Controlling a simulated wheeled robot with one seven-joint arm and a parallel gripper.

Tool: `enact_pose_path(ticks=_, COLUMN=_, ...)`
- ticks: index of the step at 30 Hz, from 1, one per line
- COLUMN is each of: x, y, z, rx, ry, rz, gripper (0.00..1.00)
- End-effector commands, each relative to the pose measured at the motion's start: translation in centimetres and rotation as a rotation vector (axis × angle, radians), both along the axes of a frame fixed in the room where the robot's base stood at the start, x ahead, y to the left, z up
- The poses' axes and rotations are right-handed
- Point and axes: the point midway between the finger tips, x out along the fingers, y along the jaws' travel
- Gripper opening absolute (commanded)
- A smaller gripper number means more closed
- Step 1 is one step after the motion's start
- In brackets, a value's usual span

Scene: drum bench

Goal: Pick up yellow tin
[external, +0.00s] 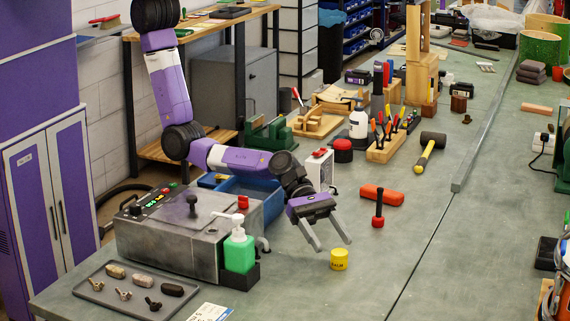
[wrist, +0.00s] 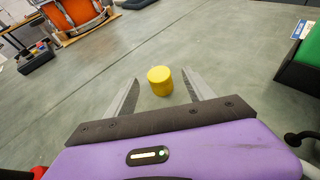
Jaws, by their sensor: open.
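The yellow tin (external: 339,260) is a small upright cylinder with dark lettering, standing on the green-grey bench top. My gripper (external: 334,246) is open, its two grey fingers angled down towards the bench close to the tin. In the wrist view the tin (wrist: 160,80) stands ahead of the gripper (wrist: 160,92), in line with the gap between the fingertips. Its near part lies about level with the tips. I cannot tell the exact height of the fingers above the bench. Nothing is held.
A green soap bottle (external: 239,250) and a grey control box (external: 185,240) stand left of my gripper. A steel bar (external: 490,120) lies right. Bench around the tin is clear.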

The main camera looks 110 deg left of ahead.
Motion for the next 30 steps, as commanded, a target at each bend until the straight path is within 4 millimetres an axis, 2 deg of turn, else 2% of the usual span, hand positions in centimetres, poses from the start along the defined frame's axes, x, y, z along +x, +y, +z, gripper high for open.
enact_pose_path(ticks=11, x=3.2, y=-2.3, z=-2.0, rx=-0.002, ry=-0.001, rz=0.001, gripper=0.62)
enact_pose_path(ticks=21, x=3.6, y=-2.6, z=-2.2, rx=-0.001, ry=0.000, rz=0.001, gripper=0.62)
enact_pose_path(ticks=23, x=3.6, y=-2.6, z=-2.2, rx=-0.001, ry=0.000, rz=0.001, gripper=0.52)
enact_pose_path(ticks=30, x=3.6, y=-2.6, z=-2.2, rx=-0.001, ry=0.000, rz=0.001, gripper=0.05)
